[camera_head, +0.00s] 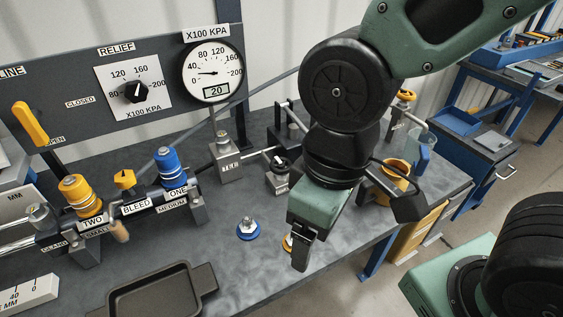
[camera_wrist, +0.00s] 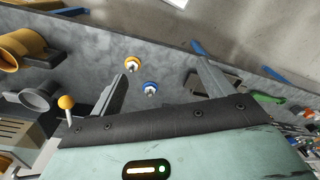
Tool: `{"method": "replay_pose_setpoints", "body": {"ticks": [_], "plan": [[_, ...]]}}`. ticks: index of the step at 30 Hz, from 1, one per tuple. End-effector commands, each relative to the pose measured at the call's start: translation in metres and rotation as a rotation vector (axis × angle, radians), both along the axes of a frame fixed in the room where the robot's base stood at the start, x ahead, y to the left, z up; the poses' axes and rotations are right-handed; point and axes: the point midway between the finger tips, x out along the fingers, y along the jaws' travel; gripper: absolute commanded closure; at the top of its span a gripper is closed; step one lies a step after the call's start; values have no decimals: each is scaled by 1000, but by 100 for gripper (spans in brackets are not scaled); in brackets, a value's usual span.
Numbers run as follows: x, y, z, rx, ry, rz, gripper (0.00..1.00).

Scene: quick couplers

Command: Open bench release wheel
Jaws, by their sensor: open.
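I cannot tell for certain which part is the bench release wheel. A small block with a dark round knob (camera_head: 281,163) stands behind and left of my gripper; its label is too small to read. A yellow knob (camera_head: 405,95) sits on a fitting at the back right, partly behind my arm. My gripper (camera_head: 301,252) points down above the bench's front right, apart from both. In the wrist view its fingers (camera_wrist: 161,82) are spread with nothing held. Between them, beyond the tips, show a blue-based fitting (camera_wrist: 150,88) and a yellow-based fitting (camera_wrist: 132,64).
The panel holds a pressure gauge (camera_head: 212,73), a relief dial (camera_head: 136,91) and a yellow lever (camera_head: 30,123). Couplers TWO (camera_head: 80,194) and ONE (camera_head: 172,166) stand at left. A black tray (camera_head: 160,292) lies in front. A yellow mug (camera_head: 394,180) is right of my gripper.

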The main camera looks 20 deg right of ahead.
Motion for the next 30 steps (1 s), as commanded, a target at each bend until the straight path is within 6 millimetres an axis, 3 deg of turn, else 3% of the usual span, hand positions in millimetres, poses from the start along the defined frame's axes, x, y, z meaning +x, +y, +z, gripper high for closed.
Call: {"method": "replay_pose_setpoints", "body": {"ticks": [5,9,13,18,21,25,30], "plan": [[29,11,6,20,29,-208,19],[90,20,13,35,82,-624,19],[157,15,16,27,119,-1070,19],[239,-11,13,-4,128,-1634,19],[277,-29,11,-20,110,-1910,19],[309,-47,9,-28,80,-2155,19],[324,-57,8,-31,60,-2284,19]]}}
